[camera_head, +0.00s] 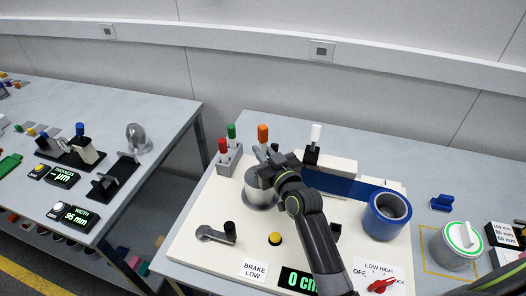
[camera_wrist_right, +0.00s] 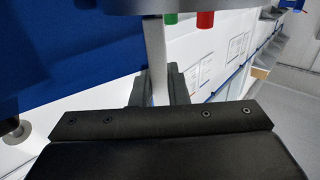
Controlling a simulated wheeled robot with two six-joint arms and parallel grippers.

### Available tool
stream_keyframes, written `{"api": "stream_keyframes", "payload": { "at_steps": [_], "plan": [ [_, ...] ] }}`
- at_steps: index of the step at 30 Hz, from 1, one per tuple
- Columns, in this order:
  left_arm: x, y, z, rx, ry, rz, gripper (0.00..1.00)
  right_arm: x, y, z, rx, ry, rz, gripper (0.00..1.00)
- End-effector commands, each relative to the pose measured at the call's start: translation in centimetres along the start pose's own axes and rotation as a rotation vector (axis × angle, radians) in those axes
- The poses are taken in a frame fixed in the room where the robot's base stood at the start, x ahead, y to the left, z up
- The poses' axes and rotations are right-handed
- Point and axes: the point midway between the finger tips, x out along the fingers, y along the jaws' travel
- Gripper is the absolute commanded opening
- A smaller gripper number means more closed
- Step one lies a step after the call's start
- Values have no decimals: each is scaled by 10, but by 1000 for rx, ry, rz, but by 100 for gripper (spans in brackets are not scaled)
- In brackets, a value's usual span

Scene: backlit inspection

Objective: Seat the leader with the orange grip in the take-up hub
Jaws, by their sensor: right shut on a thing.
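The leader's orange grip (camera_head: 262,133) stands up just beyond my right gripper (camera_head: 268,169). My right gripper is shut on the leader, above the silver take-up hub (camera_head: 258,192). In the right wrist view a pale upright bar (camera_wrist_right: 155,55) runs between the jaws. The blue web (camera_head: 345,187) stretches from near the gripper to the blue roll (camera_head: 389,219) at the right; it fills the left of the wrist view. The gripper covers part of the hub, and I cannot tell whether the leader touches it. My left gripper is not in view.
A grey holder (camera_head: 230,164) with red and green grips stands left of the hub. A black post with a white grip (camera_head: 316,132) stands behind the web. A crank (camera_head: 216,234), yellow button (camera_head: 275,239) and red knob (camera_head: 380,285) sit on the panel. A grey canister (camera_head: 456,247) is at right.

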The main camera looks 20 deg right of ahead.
Motion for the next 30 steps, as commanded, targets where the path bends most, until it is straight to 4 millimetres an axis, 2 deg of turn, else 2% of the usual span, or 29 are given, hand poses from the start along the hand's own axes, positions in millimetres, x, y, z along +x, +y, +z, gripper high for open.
{"api": "stream_keyframes", "payload": {
  "at_steps": [8,9,14,23,28,30],
  "plan": [
    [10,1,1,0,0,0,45,0,0,10,0,0,0,0],
    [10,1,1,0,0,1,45,0,0,10,0,0,0,15],
    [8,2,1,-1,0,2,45,0,0,9,0,0,0,36],
    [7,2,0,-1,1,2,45,0,0,8,0,0,0,36],
    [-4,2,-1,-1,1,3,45,0,0,-5,0,0,0,36],
    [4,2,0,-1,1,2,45,-10,0,2,1,-1,1,36]
  ]
}}
